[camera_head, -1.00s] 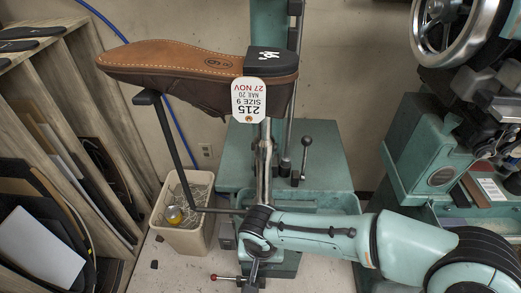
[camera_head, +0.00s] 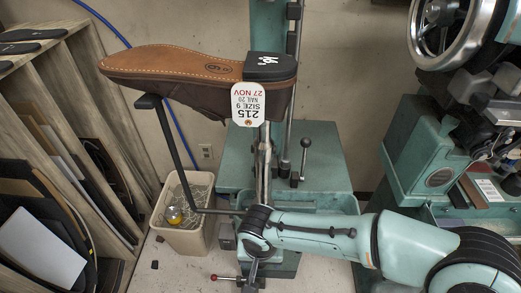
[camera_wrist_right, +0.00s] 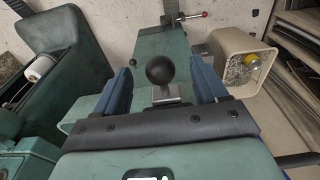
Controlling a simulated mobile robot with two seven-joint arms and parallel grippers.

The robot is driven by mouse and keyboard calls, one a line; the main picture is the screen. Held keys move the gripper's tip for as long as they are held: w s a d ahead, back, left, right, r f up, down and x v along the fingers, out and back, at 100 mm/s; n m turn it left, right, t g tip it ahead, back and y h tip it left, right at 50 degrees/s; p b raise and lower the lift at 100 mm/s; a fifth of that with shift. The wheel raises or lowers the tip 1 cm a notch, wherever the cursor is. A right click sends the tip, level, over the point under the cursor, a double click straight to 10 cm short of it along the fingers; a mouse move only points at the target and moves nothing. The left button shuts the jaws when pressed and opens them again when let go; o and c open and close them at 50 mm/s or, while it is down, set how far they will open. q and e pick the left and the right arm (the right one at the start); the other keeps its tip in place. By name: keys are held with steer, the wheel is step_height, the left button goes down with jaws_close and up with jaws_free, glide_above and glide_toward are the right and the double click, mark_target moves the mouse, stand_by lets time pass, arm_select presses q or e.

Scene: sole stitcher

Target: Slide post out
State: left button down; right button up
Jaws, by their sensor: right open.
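A brown leather shoe (camera_head: 180,66) sits sole up with a black heel (camera_head: 270,67) and a white tag (camera_head: 248,104), on top of the upright metal post (camera_head: 263,165). A black bent rod with a pad (camera_head: 148,101) reaches up under the toe end. My right gripper (camera_head: 252,268) is low in front of the machine, below the shoe. In the right wrist view my right gripper (camera_wrist_right: 163,84) is open, its blue fingers on either side of a black ball knob (camera_wrist_right: 160,70). I cannot tell whether they touch it. My left gripper is not in view.
A red-tipped lever (camera_head: 222,277) sticks out left of my right gripper. A bin (camera_head: 187,235) stands at the left, beside a wooden rack (camera_head: 90,110) of sheets. A green machine with a handwheel (camera_head: 447,35) stands at the right. A black-knobbed lever (camera_head: 304,155) rises behind the post.

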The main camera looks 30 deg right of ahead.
step_height(320, 180, up, 6)
steer(key=s+p, duration=0.1)
steer(key=p, duration=0.3)
steer(key=shift+s+a, duration=0.2)
steer(key=shift+a, duration=0.25)
steer(key=shift+f, duration=0.1)
